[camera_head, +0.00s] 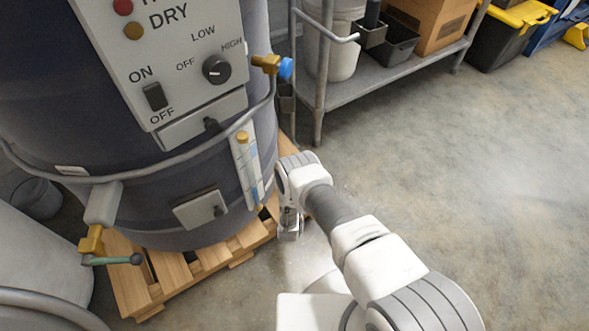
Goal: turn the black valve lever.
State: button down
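A brass valve (92,240) sits at the lower left of the large dark hopper (215,235), below a grey pipe fitting. Its lever (115,260) points right, roughly level, with a greenish bar and a dark end. It is the only lever-like valve handle I can make out. My gripper (289,227) hangs at the end of my arm, to the right of the hopper near the pallet edge. It is well apart from the lever, with the hopper's lower front between them. Its fingers are small and partly hidden, so their opening is unclear.
The hopper stands on a wooden pallet (132,292). Its control panel has a switch (155,96) and a knob (216,69). A brass fitting with a blue end (285,68) sticks out at right. A metal shelf (375,82) stands behind. The floor at right is clear.

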jog(key=shift+s+a+f, duration=0.1)
jog(key=shift+a, duration=0.15)
jog(key=c, duration=0.8)
grip_release()
jog(key=shift+c, duration=0.2)
jog(key=shift+d, duration=0.1)
jog(key=shift+d, duration=0.1)
jog(key=shift+s, duration=0.1)
